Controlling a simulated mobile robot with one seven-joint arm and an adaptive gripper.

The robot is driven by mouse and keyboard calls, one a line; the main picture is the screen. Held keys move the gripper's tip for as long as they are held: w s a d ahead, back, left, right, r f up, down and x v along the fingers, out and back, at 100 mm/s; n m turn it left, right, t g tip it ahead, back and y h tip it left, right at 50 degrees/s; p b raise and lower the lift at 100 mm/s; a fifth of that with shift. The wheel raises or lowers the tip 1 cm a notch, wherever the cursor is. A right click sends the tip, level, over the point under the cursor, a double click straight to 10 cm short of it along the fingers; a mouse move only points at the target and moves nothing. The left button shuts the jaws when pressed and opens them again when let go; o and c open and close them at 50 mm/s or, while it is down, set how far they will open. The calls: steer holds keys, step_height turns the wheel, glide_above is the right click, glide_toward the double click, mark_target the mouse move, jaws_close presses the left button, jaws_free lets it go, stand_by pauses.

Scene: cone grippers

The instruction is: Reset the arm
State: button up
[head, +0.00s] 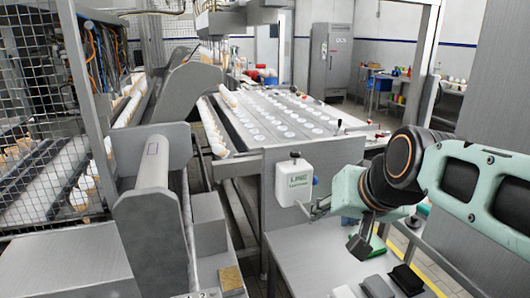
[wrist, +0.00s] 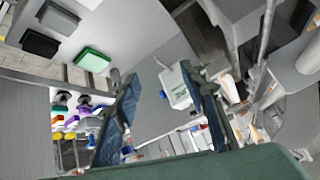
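My gripper (head: 362,240) hangs at the end of my arm above the grey metal table at the lower right in the head view. In the wrist view its two fingers (wrist: 160,75) stand wide apart with nothing held between them. A white box (wrist: 173,88) on the side of the machine shows beyond the gap between the fingers. It also shows in the head view (head: 293,182), left of my gripper. My arm reaches in from the right edge, bent downward at the wrist.
On the metal table (head: 310,265) lie a green block (wrist: 93,60), a black block (head: 408,279) and grey blocks (head: 378,287). A conveyor (head: 270,118) with white cones runs behind the white box. A wire-mesh guard (head: 35,90) stands at the left.

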steer(key=s+a+f+n+g, duration=0.25)
steer(key=s+f, duration=0.25)
steer(key=s, duration=0.6)
step_height(320, 180, up, 12)
steer(key=s+h+p, duration=0.1)
steer(key=p, duration=1.2)
steer(key=shift+a+r, duration=0.2)
steer(key=shift+r, duration=0.05)
